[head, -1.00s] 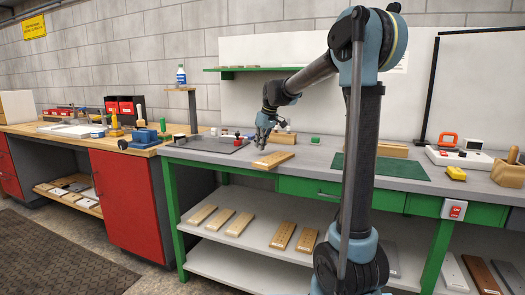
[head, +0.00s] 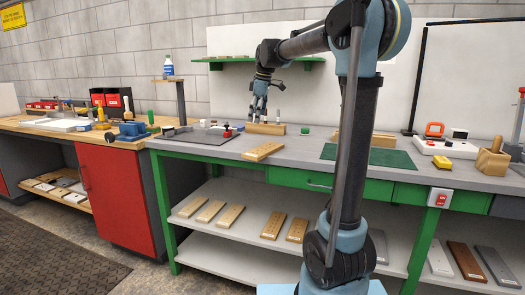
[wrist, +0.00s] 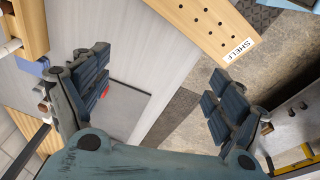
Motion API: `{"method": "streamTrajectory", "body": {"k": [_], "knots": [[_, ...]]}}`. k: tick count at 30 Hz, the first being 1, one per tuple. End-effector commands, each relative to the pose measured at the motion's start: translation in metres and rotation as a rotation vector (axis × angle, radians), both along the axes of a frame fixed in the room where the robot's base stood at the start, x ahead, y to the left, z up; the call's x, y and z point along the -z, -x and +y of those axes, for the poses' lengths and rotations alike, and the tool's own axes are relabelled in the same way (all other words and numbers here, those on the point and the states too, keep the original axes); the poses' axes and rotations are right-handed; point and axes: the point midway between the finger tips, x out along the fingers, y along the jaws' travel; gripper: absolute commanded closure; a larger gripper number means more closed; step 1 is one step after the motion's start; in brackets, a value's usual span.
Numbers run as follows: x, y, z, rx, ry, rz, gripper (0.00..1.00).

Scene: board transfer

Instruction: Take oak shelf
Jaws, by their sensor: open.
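A light wooden board (head: 263,152) lies flat near the front edge of the green-framed bench. My gripper (head: 258,117) is above the bench, behind and higher than the board, close in front of an upright wooden block (head: 267,129). In the wrist view my gripper (wrist: 160,95) has its fingers spread wide with nothing between them. The board lies beyond the fingers, apart from them.
Several similar boards (head: 210,211) lie on the bench's lower shelf. A dark tray (head: 200,136) is left of my gripper, and a green mat (head: 345,153) is to the right. A green wall shelf (head: 285,59) hangs behind.

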Motion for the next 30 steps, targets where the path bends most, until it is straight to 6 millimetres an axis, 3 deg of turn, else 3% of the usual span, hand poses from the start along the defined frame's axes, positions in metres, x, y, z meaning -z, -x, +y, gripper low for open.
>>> {"method": "streamTrajectory", "body": {"k": [16, 23, 30], "knots": [[-0.044, 0.031, -0.024, -0.985, 0.216, 0.026, 0.10], [-0.050, 0.036, -0.028, -1.148, 0.236, 0.037, 0.10], [-0.020, 0.036, -0.027, -1.159, 0.236, 0.038, 0.10]]}}
